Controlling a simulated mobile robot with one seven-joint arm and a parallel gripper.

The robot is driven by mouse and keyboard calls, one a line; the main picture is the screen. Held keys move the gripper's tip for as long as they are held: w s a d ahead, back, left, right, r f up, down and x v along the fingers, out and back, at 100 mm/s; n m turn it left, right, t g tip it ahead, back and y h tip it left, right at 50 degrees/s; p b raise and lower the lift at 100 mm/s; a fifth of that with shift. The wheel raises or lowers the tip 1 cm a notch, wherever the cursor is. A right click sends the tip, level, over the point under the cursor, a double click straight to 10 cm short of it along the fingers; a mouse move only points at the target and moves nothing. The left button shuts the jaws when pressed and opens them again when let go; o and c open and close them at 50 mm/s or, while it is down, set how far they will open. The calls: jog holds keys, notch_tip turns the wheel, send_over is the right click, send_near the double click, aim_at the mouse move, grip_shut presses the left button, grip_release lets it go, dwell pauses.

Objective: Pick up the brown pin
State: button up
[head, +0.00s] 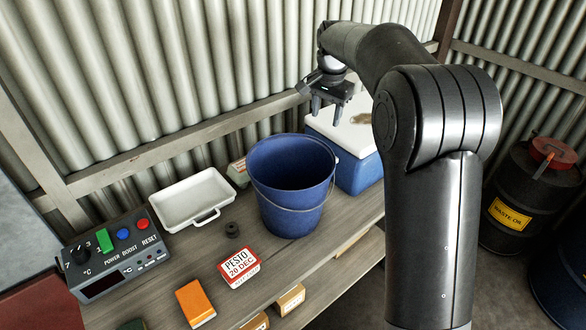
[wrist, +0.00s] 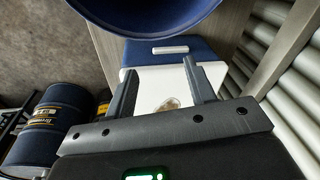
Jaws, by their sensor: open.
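A small brownish thing, which I take for the brown pin (head: 361,118), lies on the white lid of the blue cooler (head: 358,170). It is too small to make out its shape clearly. In the wrist view the pin (wrist: 170,103) shows low between my fingers, partly cut off by the gripper body. My gripper (head: 327,108) is open and empty, pointing down above the left part of the lid, left of the pin in the head view. The wrist view also shows the fingers (wrist: 159,68) apart, with the white lid behind them.
A blue bucket (head: 291,190) stands just left of the cooler. A white tray (head: 190,199), a pesto box (head: 239,267), an orange block (head: 195,304) and a control box (head: 117,255) are on the bench. The corrugated wall is close behind. A waste-oil drum (head: 515,205) stands right.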

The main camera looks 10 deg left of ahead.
jog(key=w+a+f+m, duration=0.1)
jog(key=w+a+f, duration=0.2)
jog(key=f, duration=0.2)
jog(key=w+a+f+g, duration=0.1)
jog(key=w+a+f, duration=0.2)
jog(key=f, duration=0.3)
jog(key=w+a+f+m, duration=0.1)
jog(key=w+a+f, duration=0.2)
jog(key=a+f, duration=0.1)
jog(key=shift+w+a+f+m+g, duration=0.1)
jog(key=shift+w+f+m+g, duration=0.25)
jog(key=shift+f, duration=0.3)
notch_tip(320, 180, down, 6)
jog(key=shift+w+r, duration=0.1)
jog(key=shift+f, duration=2.7)
jog(key=shift+c, duration=0.4)
grip_shut()
jog(key=shift+r, duration=0.1)
